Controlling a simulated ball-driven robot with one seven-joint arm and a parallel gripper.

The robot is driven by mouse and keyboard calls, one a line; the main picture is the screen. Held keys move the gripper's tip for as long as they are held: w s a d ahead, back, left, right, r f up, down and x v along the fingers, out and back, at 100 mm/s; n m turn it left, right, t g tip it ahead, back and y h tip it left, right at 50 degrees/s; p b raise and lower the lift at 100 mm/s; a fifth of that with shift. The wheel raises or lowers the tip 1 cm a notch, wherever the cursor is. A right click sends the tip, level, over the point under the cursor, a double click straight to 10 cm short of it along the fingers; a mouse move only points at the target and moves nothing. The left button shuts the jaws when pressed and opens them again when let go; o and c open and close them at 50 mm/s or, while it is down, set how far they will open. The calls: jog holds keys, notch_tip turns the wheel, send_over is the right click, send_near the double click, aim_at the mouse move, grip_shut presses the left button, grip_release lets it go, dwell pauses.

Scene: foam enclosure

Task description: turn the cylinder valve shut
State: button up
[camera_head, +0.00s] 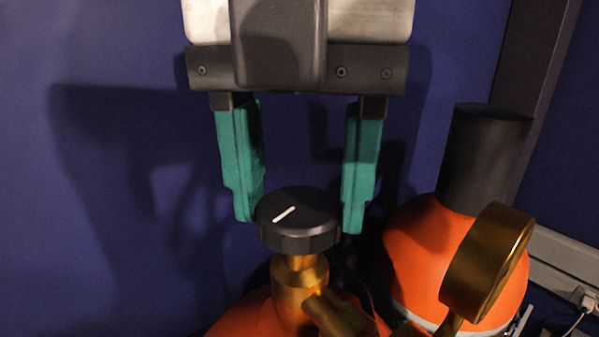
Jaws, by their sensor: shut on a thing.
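The cylinder valve has a round black knob (298,219) with a white line on its top face. The line slants up to the right. The knob sits on a brass stem and body (299,285) above an orange cylinder (255,318), which shows only in part at the bottom edge. My gripper (298,215) comes down from above, with one green finger on each side of the knob. It is shut on the knob, with the fingertips at its left and right rim.
A second orange cylinder (408,243) with a black cap (485,155) stands close on the right. A round brass gauge (487,262) sticks up in front of it. A dark blue wall (110,200) is behind. A dark post (535,80) and a pale rail (565,260) are at the right.

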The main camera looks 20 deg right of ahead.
jog(key=m+p, duration=0.2)
jog(key=m, duration=1.3)
jog(key=shift+m, duration=0.4)
jog(key=m, duration=0.5)
dwell(0.5)
jog(key=o, duration=1.1)
jog(key=shift+c, duration=0.2)
